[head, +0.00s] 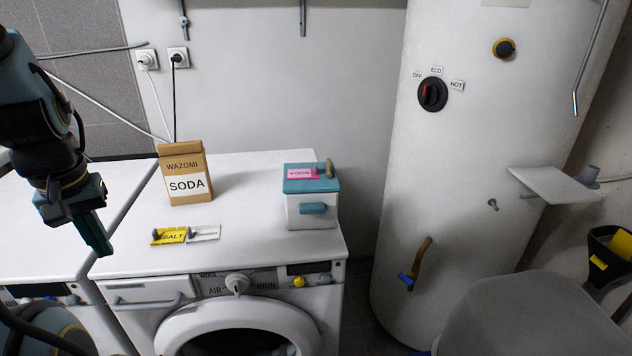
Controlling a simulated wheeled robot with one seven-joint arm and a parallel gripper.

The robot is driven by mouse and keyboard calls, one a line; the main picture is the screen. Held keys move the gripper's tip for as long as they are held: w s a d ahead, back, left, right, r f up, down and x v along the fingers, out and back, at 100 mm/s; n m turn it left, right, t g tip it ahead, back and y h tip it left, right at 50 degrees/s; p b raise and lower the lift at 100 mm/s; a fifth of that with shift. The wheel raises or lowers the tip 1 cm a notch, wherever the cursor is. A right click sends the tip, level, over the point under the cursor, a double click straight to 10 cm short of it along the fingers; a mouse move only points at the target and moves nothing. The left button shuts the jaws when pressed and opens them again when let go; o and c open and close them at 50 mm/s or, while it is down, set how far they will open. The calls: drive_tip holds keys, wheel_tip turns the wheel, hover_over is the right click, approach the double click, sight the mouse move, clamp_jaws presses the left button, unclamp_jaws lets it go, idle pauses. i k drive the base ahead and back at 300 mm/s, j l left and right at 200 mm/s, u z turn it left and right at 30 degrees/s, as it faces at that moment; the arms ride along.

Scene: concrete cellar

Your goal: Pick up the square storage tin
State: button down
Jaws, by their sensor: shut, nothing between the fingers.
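The square storage tin (310,211) is white with a blue lid (298,184). It stands upright at the right end of the white washing machine top. A pink label lies on the lid, and a small tan and grey item stands at the lid's right side. A blue piece shows on the tin's front. My gripper (101,240) is at the left, pointing down over the left part of the machines, well apart from the tin. Its fingers are together and hold nothing.
A brown soda bag (185,172) stands left of the tin. A yellow salt packet (170,236) and a white card (204,233) lie near the front edge. A white boiler (440,150) stands to the right. A grey rounded surface (530,315) is at lower right.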

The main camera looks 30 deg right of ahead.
sight(311, 203)
drive_tip(key=k+j+z, duration=0.1)
drive_tip(key=j+z, duration=0.3)
drive_tip(key=l+z, duration=0.25)
drive_tip(key=z, duration=0.15)
drive_tip(key=i+l+z, duration=0.1)
drive_tip(key=z, duration=0.3)
drive_tip(key=l, duration=0.1)
